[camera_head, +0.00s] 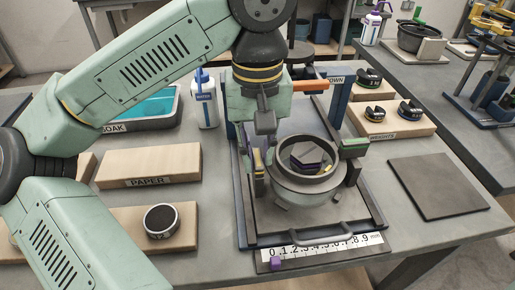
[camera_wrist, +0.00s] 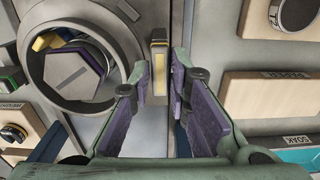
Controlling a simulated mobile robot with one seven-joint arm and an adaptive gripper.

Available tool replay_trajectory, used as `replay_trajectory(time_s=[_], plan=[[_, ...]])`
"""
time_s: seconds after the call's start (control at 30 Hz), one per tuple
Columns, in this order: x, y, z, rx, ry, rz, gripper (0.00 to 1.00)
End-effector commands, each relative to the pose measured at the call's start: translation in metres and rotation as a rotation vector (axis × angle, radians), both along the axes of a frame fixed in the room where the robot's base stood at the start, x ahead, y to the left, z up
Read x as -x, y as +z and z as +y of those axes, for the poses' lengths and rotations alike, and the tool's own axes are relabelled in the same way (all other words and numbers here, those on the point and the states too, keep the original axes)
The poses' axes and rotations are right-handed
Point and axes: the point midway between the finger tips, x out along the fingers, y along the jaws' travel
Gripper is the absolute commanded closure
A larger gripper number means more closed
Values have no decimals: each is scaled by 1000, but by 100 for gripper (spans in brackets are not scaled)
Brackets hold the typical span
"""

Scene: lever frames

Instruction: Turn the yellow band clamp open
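A grey round pot (camera_head: 306,185) sits in a dark frame on the table, with a dark hexagonal piece inside it. An upright tab with a yellow face (camera_wrist: 158,68) stands beside the pot's rim in the wrist view; it seems to be the clamp's handle. It shows in the head view (camera_head: 257,160) partly covered by my gripper. My gripper (camera_wrist: 162,88) is open, its purple-padded fingers on either side of the tab's line with a gap between them. I cannot tell whether the tab is within the fingers' depth. Another yellow piece (camera_wrist: 47,40) shows inside the pot.
An orange bar (camera_head: 311,86) and a post (camera_head: 340,100) stand behind the pot. A green block (camera_head: 354,146) is at its right. The paper block (camera_head: 150,166) and water bottle (camera_head: 205,98) are left. A ruler (camera_head: 320,248) lies in front. A flat dark mat (camera_head: 438,186) lies at right.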

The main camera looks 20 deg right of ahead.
Motion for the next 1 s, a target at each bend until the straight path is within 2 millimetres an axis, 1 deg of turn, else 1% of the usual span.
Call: replay_trajectory(time_s=[0.03,0.2,0.73,0.87,1.0], plan=[[0,0,0,0,0,0,77],[0,0,0,0,1,0,67],[0,0,0,0,12,0,67],[0,-1,0,-1,77,0,67],[0,-1,-1,-1,229,-1,67]])
